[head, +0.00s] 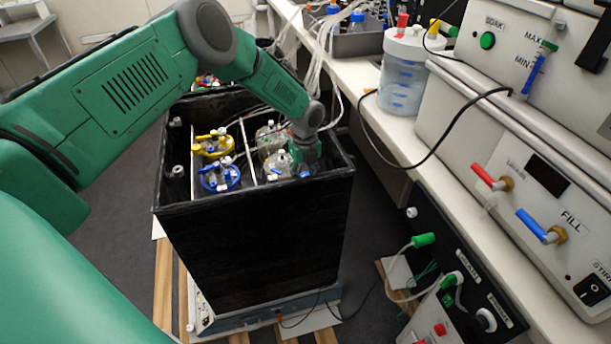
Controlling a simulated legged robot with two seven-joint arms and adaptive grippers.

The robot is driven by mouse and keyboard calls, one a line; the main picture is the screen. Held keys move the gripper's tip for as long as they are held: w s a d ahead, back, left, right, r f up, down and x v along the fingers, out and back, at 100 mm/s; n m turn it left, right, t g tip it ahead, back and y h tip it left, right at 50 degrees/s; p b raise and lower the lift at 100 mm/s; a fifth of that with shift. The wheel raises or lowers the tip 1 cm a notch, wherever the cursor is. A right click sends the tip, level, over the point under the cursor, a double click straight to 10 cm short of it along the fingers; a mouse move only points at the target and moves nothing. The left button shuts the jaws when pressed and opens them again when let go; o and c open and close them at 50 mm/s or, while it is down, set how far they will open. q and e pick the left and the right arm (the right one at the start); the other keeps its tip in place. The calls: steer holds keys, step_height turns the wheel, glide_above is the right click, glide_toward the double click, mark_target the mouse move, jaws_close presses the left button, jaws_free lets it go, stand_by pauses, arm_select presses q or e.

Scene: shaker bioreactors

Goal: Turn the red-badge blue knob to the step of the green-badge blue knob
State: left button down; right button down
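A bottle with a blue ring top (219,177) stands at the left front in the box. Small blue parts show on several bottle tops, but no red or green badge can be made out, so I cannot tell which are the task's knobs. My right gripper is not in view.
The box (250,245) stands on a low base over wooden slats. A yellow-topped bottle (213,146) and a clear bottle (277,164) are inside. At right, a bench carries a panel with a red lever (488,177) and a blue lever (536,226).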

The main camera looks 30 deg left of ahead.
mark_target(305, 173)
arm_select(q)
steer(key=shift+w+a+r, duration=0.15)
steer(key=shift+w+r, duration=0.1)
steer(key=shift+w, duration=0.05)
steer(key=c, duration=1.3)
jaws_free()
steer(key=shift+o, duration=0.2)
steer(key=shift+f, duration=0.15)
steer(key=shift+s, duration=0.1)
step_height(305, 173, up, 12)
steer(key=shift+f, duration=0.15)
